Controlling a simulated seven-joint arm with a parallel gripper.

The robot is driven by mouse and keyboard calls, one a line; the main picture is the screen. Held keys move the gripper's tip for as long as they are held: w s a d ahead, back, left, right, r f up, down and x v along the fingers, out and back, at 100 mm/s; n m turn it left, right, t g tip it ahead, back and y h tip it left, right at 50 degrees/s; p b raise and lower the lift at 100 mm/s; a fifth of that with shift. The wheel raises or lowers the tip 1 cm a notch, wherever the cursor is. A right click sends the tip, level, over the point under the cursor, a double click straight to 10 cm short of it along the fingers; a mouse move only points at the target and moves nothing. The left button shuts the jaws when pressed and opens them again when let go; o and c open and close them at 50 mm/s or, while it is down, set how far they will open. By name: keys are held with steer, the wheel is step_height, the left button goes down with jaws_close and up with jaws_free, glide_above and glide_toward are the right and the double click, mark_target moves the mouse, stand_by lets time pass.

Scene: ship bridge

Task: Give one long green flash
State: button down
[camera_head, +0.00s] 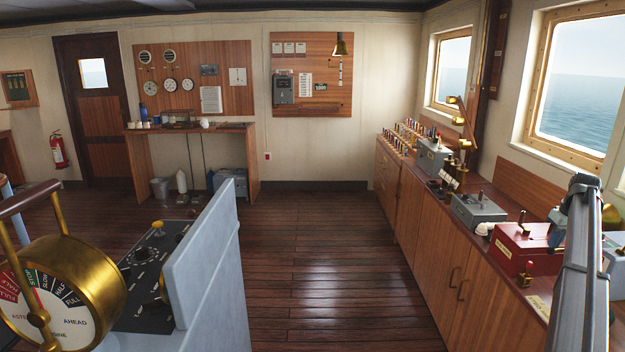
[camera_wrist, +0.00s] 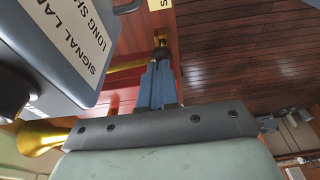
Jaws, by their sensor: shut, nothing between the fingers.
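A grey box lettered "SIGNAL LA…" and "LONG SH…" (camera_wrist: 65,50) fills the upper left of the wrist view, its text cut off by the frame. A black round knob (camera_wrist: 14,96) is on it at the left edge. My gripper (camera_wrist: 160,68) is shut and empty, its blue fingers beside that box. A small dark knob on a brass fitting (camera_wrist: 160,42) lies just beyond the fingertips; I cannot tell whether they touch. In the head view my gripper (camera_head: 558,228) is over the right counter by the red box (camera_head: 522,243). No green light is visible.
The right counter (camera_head: 535,200) also bears a grey box with levers (camera_head: 478,208), brass lamps (camera_head: 461,118) and a small lever (camera_head: 526,272) in front of the red box. A brass horn (camera_wrist: 40,138) is near my gripper. The floor (camera_head: 335,260) is clear.

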stand_by(0.4)
steer(key=shift+r, duration=1.8)
step_height(320, 180, up, 7)
steer(key=shift+f, duration=0.2)
